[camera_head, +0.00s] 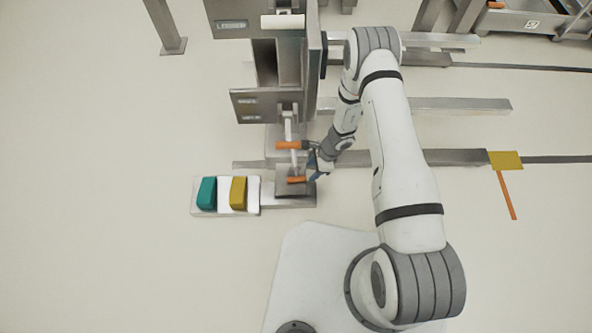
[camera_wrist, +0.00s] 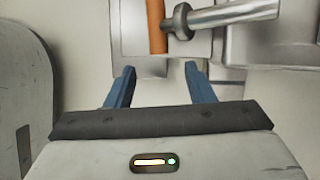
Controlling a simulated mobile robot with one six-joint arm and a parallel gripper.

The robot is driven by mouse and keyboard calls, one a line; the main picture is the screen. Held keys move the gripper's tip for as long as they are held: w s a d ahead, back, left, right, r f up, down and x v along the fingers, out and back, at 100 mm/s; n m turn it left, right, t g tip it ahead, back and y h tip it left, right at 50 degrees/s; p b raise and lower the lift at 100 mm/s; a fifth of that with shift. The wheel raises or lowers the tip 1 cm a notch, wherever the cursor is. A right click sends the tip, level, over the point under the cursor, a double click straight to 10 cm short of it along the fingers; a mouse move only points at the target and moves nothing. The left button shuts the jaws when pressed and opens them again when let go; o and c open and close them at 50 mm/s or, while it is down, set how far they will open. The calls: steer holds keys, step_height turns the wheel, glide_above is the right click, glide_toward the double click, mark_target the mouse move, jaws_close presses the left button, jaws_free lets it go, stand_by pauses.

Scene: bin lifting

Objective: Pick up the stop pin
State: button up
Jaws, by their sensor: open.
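My gripper (camera_head: 316,166) is at the end of the arm, close to the right side of the lever and the metal block. The wrist view shows its two blue fingers (camera_wrist: 160,70) apart, with nothing between them. An orange-handled piece (camera_head: 297,180), which may be the stop pin, lies over the metal block just left of my gripper. Another orange grip (camera_head: 289,145) crosses the metal lever above it. In the wrist view, an orange bar (camera_wrist: 156,25) and a metal rod (camera_wrist: 225,17) with a collar lie beyond the fingertips. I cannot tell which orange piece that is.
A steel column (camera_head: 279,65) with a lever stands behind the block. A low tray (camera_head: 225,211) at left holds a teal block (camera_head: 206,193) and a yellow block (camera_head: 239,192). Metal floor rails (camera_head: 440,158) run right. The floor at left is clear.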

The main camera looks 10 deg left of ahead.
mark_target(306, 176)
steer(key=b+x, duration=0.2)
steer(key=x, duration=0.3)
steer(key=shift+a+f+b, duration=0.1)
steer(key=shift+f+b, duration=0.05)
steer(key=shift+b, duration=0.15)
steer(key=shift+c, duration=0.4)
jaws_close()
